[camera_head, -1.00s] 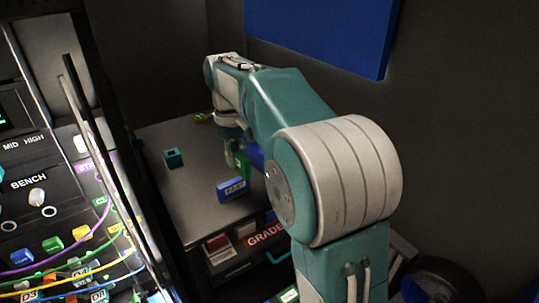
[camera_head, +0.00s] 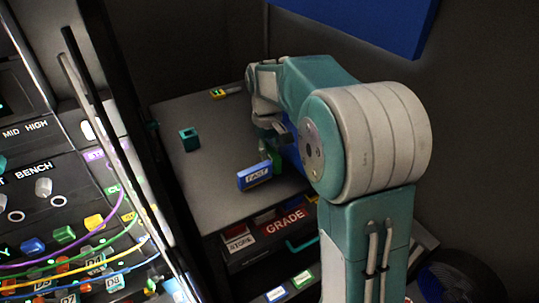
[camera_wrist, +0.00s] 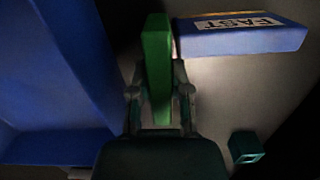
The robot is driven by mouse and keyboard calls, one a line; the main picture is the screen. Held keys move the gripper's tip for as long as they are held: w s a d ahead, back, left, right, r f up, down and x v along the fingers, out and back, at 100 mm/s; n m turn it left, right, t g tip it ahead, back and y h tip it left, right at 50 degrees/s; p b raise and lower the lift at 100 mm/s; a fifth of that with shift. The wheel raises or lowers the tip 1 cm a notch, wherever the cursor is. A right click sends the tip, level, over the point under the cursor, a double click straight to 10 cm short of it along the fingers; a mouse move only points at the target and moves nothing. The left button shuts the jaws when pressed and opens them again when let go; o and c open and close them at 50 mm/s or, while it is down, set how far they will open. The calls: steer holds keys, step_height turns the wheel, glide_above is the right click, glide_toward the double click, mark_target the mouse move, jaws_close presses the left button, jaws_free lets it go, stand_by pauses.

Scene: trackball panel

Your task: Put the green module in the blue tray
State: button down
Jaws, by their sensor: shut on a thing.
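My gripper (camera_wrist: 158,95) is shut on the green module (camera_wrist: 156,50), a tall narrow block that stands out beyond the fingertips. In the head view my gripper (camera_head: 266,138) shows beyond my arm, with part of the green module (camera_head: 276,161) below it. The blue tray (camera_wrist: 60,70) fills the left of the wrist view, beside the module and apart from it. In the head view only a strip of the blue tray (camera_head: 292,155) shows; my arm hides the rest. I cannot tell how high the module is above the bench top.
A blue block marked FAST (camera_head: 254,176) stands near the bench's front edge, close to the module. A hollow teal block (camera_head: 189,139) and a small yellow-green piece (camera_head: 219,93) lie on the grey bench top (camera_head: 215,190). A dark frame and cabled panel stand at left.

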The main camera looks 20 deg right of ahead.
steer(key=shift+d+f, duration=0.15)
steer(key=shift+f, duration=0.3)
steer(key=c, duration=0.6)
jaws_free()
